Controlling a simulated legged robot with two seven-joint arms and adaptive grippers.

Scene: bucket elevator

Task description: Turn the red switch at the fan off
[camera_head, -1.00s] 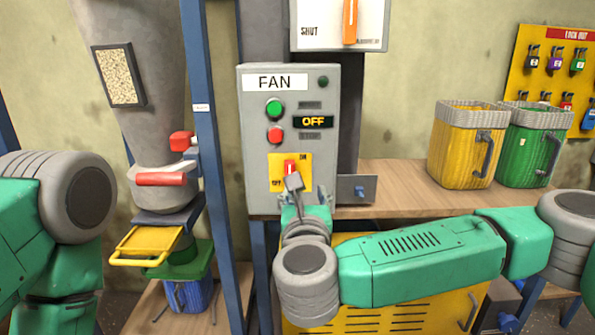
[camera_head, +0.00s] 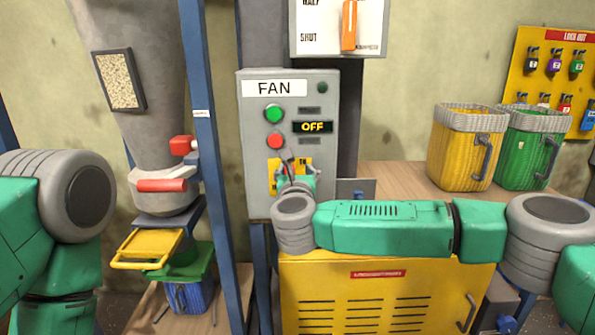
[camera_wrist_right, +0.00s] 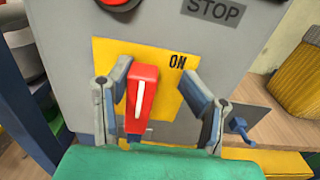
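The grey FAN box (camera_head: 230,150) carries a yellow plate (camera_head: 274,165), now partly behind my right gripper (camera_head: 290,168). The red switch (camera_wrist_right: 142,90) shows in the right wrist view, near upright with a slight tilt, its white line facing me. The ON label (camera_wrist_right: 178,61) is at its upper right. My right gripper (camera_wrist_right: 158,82) is open around the switch, the left finger close beside it, the right finger clearly apart. The switch is mostly hidden in the head view. The display (camera_head: 313,127) reads OFF. My left arm shows at the left edge; its gripper is out of view.
Green (camera_head: 274,114) and red (camera_head: 275,141) buttons sit above the plate. A blue post (camera_head: 203,150) stands left of the box. A box with an orange lever (camera_head: 349,25) hangs above. Yellow (camera_head: 462,150) and green (camera_head: 527,150) baskets stand on the wooden bench at right.

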